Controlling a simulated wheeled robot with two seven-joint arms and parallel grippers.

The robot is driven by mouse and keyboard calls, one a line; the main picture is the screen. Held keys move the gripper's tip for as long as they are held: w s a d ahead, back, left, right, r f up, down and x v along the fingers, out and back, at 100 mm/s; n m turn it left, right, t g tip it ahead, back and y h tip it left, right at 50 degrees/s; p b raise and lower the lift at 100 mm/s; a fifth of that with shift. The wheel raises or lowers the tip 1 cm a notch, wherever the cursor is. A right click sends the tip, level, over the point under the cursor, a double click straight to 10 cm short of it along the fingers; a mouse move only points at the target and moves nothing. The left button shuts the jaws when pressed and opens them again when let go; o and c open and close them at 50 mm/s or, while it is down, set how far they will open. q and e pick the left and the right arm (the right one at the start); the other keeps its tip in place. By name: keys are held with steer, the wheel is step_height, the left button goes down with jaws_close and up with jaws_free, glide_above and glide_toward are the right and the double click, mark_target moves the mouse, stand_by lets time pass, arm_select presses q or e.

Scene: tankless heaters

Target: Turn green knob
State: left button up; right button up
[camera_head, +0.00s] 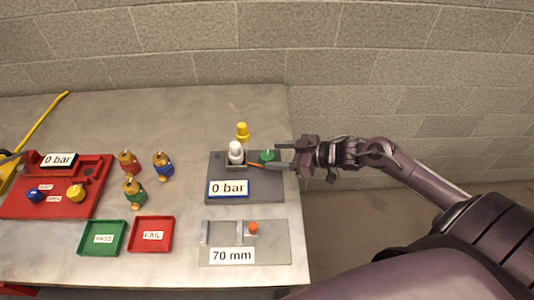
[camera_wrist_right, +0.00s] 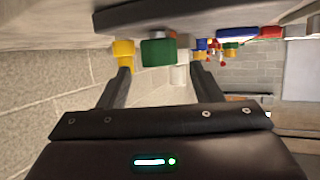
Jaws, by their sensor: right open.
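The green knob (camera_head: 268,155) sits at the back right of the grey test station (camera_head: 215,172) in the head view. My right gripper (camera_head: 265,157) reaches in from the right at the knob. Its fingers are open, one on each side of the knob as seen from the head. In the right wrist view the green knob (camera_wrist_right: 158,52) shows between and beyond the two spread fingers, nearer the left finger. I cannot tell whether either finger touches it.
A white cap (camera_head: 236,151) and a yellow cap (camera_head: 243,131) stand close left of the knob. A "0 bar" display (camera_head: 229,189) is on the station's front. A 70 mm gauge plate (camera_head: 275,243) lies in front. Brass fittings (camera_head: 163,166) and a red station (camera_head: 98,165) are further left.

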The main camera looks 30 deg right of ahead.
mark_target(267, 155)
steer(key=shift+x, duration=2)
steer(key=shift+c, duration=0.2)
steer(key=c, duration=1)
